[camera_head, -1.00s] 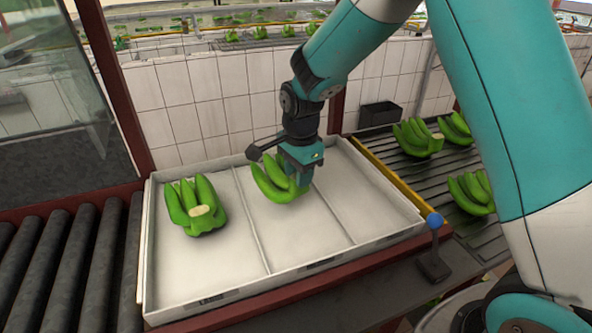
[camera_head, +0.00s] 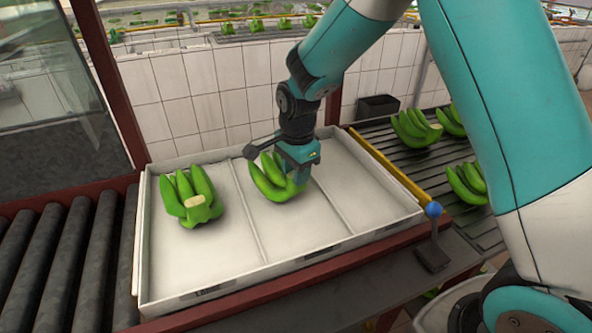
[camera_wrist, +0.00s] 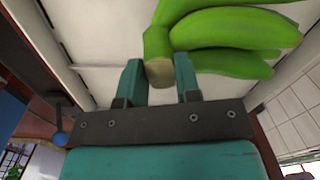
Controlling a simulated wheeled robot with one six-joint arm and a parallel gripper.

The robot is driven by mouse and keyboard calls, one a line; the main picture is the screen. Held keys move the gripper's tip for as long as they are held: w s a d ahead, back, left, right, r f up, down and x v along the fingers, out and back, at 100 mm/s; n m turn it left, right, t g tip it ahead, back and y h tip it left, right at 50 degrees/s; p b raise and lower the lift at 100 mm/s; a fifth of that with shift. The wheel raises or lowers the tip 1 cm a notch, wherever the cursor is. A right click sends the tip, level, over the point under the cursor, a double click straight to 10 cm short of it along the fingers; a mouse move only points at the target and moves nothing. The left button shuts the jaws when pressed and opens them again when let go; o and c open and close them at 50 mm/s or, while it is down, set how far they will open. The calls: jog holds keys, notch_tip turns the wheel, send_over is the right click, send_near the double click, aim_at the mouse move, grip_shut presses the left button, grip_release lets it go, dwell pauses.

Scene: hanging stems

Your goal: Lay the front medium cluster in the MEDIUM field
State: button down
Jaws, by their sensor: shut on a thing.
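The cluster in my grip (camera_head: 268,182) is a green banana bunch over the middle compartment of the white tray (camera_head: 208,284). My gripper (camera_head: 297,176) is shut on its crown, at the bunch's right end in the head view. In the wrist view the pale cut crown of the bunch (camera_wrist: 220,30) sits between the two teal fingers of my gripper (camera_wrist: 159,76). The green fingers of fruit point away to the upper right there. Its underside is close to the tray floor; I cannot tell if it touches. The tray's small front labels are unreadable.
Another green bunch (camera_head: 191,198) lies in the tray's left compartment. The right compartment (camera_head: 365,190) is empty. Several bunches (camera_head: 414,128) rest on the dark slatted surface at right. A blue-knobbed lever (camera_head: 433,210) stands by the tray's front right corner. Black rollers (camera_head: 52,265) lie at left.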

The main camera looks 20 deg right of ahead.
jog(key=shift+f, duration=0.1)
jog(key=c, duration=0.8)
grip_release()
jog(key=shift+o, duration=0.3)
jog(key=shift+f, duration=0.1)
notch_tip(320, 180, up, 18)
jog(key=b, duration=0.1)
jog(key=s+a+f+n+y, duration=0.1)
jog(key=s+a+n+y, duration=0.1)
jog(key=s+n, duration=0.9)
jog(key=s+a+f+n+y, duration=0.2)
jog(key=s+a+n, duration=0.2)
jog(key=s+n, duration=0.7)
jog(key=s, duration=0.5)
